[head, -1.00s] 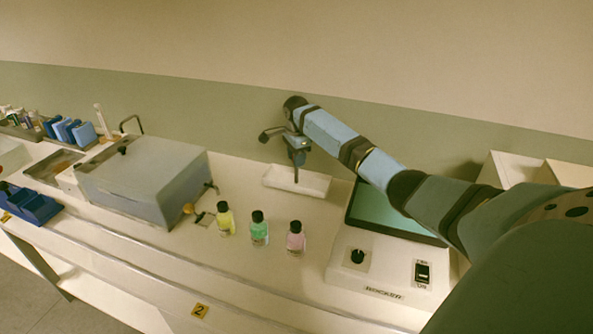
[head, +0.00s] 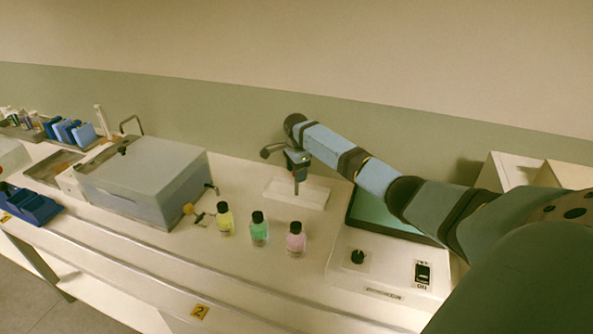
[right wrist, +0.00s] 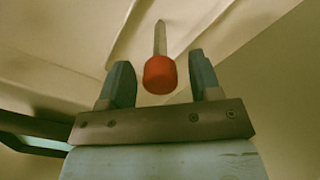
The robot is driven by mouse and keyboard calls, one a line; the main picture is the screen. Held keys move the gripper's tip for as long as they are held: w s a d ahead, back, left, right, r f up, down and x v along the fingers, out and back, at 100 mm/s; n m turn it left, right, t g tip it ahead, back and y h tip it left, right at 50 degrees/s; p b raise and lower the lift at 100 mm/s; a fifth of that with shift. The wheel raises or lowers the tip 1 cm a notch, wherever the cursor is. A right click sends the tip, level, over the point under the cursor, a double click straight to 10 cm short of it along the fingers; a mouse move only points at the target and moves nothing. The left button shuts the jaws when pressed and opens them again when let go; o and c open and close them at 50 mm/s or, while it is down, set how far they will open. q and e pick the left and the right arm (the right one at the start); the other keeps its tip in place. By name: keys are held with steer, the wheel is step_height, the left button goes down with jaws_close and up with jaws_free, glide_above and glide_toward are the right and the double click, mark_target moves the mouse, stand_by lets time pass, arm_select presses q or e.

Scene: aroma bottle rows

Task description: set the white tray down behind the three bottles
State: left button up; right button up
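The white tray (head: 316,195) lies flat and looks to rest on the bench, behind the row of three bottles. A thin upright post with a red knob (right wrist: 160,75) rises from it. The bottles are yellow (head: 225,220), green (head: 259,231) and pink (head: 296,241), all upright with black caps. My right gripper (head: 297,171) is above the tray, pointing down at the post. In the right wrist view its two fingers stand apart on either side of the red knob, with a gap on each side. My left gripper is out of view.
A grey lidded box (head: 145,175) stands left of the bottles. A white device with a dark-framed green panel (head: 376,212) is right of the tray. A blue rack (head: 28,204) is at far left. The wall (head: 240,150) runs close behind the tray.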

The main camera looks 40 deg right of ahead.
step_height(320, 180, up, 12)
steer(key=shift+r, duration=0.15)
stand_by(0.5)
stand_by(0.4)
